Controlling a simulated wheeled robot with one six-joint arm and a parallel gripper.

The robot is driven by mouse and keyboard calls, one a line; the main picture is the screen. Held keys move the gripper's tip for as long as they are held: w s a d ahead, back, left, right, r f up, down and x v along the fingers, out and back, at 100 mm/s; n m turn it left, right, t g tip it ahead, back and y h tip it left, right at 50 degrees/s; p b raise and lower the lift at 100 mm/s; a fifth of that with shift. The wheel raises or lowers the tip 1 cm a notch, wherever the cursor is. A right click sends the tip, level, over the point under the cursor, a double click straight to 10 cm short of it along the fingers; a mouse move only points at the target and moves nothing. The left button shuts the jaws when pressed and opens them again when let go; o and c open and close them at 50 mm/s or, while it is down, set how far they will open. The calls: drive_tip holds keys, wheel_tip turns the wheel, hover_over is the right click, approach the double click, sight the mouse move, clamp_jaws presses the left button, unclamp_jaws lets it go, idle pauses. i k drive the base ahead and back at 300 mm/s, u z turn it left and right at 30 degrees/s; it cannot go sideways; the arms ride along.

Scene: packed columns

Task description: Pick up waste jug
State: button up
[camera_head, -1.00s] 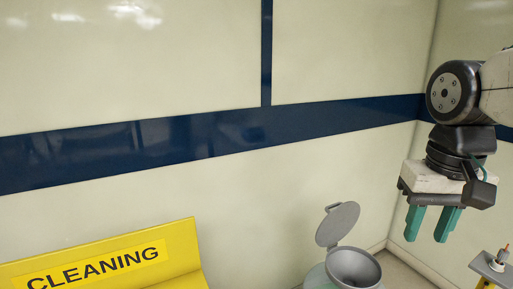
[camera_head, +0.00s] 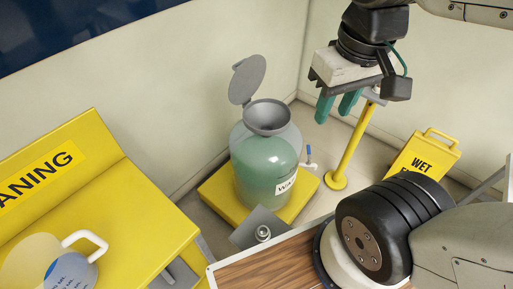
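The waste jug (camera_head: 266,170) is a large, rounded, see-through vessel with green contents and a white label that starts "WA". It stands upright on a low yellow platform (camera_head: 217,192) near the wall. A grey funnel (camera_head: 267,116) sits on its top with its round lid (camera_head: 247,79) swung up. My gripper (camera_head: 337,108) is up and to the right of the jug in the picture, apart from it. Its two green fingers point down with a gap between them and nothing in it.
A yellow cleaning cart (camera_head: 140,215) with a white-handled container (camera_head: 60,262) stands at the left. A yellow post (camera_head: 355,145) and a yellow wet-floor sign (camera_head: 422,155) stand right of the jug. A grey plate (camera_head: 258,228) and my wood-topped base are in front.

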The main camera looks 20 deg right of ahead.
sight(41, 260)
drive_tip(key=u, duration=0.25)
drive_tip(key=k, duration=0.7)
drive_tip(key=u, duration=0.6)
drive_tip(key=k, duration=0.55)
drive_tip(key=i, duration=0.75)
drive_tip(key=u, duration=0.55)
